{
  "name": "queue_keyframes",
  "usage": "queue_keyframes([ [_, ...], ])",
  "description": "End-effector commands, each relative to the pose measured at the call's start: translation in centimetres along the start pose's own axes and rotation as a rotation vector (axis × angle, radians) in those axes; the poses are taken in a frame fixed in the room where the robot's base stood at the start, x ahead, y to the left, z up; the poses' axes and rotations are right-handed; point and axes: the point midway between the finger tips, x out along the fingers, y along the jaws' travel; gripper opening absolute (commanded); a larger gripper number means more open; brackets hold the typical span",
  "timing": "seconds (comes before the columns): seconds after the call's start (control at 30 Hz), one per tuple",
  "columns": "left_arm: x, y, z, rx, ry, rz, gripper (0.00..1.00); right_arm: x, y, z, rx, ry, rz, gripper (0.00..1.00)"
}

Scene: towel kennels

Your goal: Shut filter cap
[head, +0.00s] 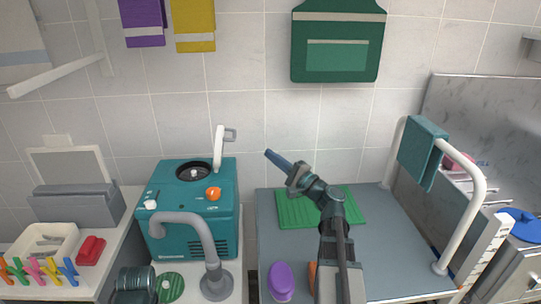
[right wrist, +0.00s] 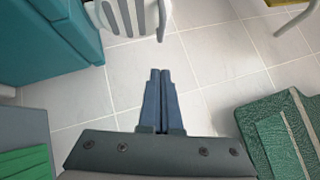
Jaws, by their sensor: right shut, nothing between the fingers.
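The teal machine (head: 195,215) stands on the counter at centre left, with a dark round opening (head: 193,171) in its top. A white cap (head: 218,148) with a grey loop handle stands upright at the opening's right edge, so it is open. In the right wrist view the machine (right wrist: 45,45) is at upper left and the cap (right wrist: 130,16) shows at the top. My right gripper (head: 268,153) is shut and empty, in the air to the right of the cap and apart from it. Its closed fingers (right wrist: 160,75) show in the right wrist view. My left gripper is out of view.
A grey tap (head: 195,222) arches in front of the machine. An orange knob (head: 213,194) and a white knob (head: 150,204) are on its top. A green mat (head: 295,210) lies below my right arm. A green apron-like item (head: 338,40) hangs on the wall.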

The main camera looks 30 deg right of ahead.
Motion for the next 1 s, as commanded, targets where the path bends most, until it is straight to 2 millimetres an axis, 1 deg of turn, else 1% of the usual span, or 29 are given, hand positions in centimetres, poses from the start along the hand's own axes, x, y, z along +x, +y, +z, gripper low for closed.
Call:
queue_keyframes([
  [0.03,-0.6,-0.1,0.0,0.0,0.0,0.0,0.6,1.5,-0.3,-0.1,0.001,-0.003,0.001,0.0],
  [0.1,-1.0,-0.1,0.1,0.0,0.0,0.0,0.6,3.0,-0.3,-0.1,0.001,-0.003,0.001,0.0],
  [0.33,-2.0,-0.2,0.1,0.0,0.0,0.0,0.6,7.4,-0.2,-0.1,0.001,-0.002,0.0,0.0],
  [0.4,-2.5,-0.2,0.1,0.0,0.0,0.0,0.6,7.9,-0.3,1.1,0.002,-0.002,0.0,0.0],
  [0.6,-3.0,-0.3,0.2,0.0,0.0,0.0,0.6,9.2,-0.1,2.5,0.0,-0.001,0.0,0.0],
  [0.73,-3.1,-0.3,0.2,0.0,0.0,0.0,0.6,9.6,-0.1,2.8,0.0,0.0,0.0,0.0],
  [1.0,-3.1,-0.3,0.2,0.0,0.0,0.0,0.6,9.6,0.0,2.8,0.0,0.001,0.0,0.0],
])
